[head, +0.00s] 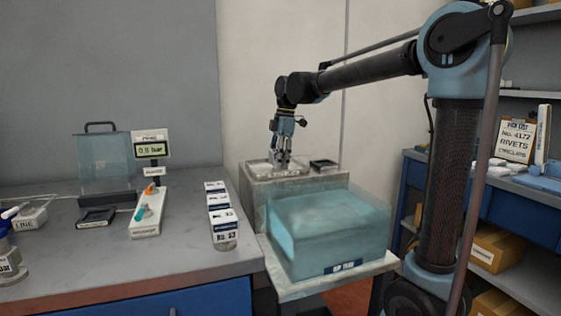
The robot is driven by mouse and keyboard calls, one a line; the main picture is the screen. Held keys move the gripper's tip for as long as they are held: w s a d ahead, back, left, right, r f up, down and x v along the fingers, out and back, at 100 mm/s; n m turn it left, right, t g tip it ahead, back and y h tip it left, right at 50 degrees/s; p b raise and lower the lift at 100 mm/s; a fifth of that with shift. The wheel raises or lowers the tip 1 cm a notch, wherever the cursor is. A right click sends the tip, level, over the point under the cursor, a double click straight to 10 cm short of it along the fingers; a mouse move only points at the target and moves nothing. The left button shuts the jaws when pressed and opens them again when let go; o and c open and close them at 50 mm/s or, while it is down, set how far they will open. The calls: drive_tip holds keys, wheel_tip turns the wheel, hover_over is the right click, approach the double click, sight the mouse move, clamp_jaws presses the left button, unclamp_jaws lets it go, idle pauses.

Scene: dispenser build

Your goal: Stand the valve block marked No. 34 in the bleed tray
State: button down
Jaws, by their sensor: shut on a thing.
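My gripper (284,162) points down over a pale, shallow tray (258,168) on top of a grey block-shaped stand. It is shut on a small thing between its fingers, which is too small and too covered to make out. The tray has a label on its front that I cannot read, so I cannot tell if it is the bleed tray. Several white blocks with dark number labels stand in a row (220,217) at the bench's right edge. Their numbers are too blurred to read surely.
A clear teal box (328,232) stands on a ledge in front of the stand (285,186). A small dark tray (323,165) lies right of the gripper. On the bench are a display (151,150), a black tray (95,217) and a clear-walled case (104,163).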

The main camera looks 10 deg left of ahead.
drive_tip(key=c, duration=0.8)
unclamp_jaws()
drive_tip(key=shift+f, duration=0.1)
drive_tip(key=r, duration=0.4)
drive_tip(key=d+r, duration=0.1)
drive_tip(key=r, duration=0.3)
drive_tip(key=w+r, duration=0.1)
drive_tip(key=r, duration=0.3)
drive_tip(key=shift+d, duration=0.3)
drive_tip(key=shift+s, duration=0.1)
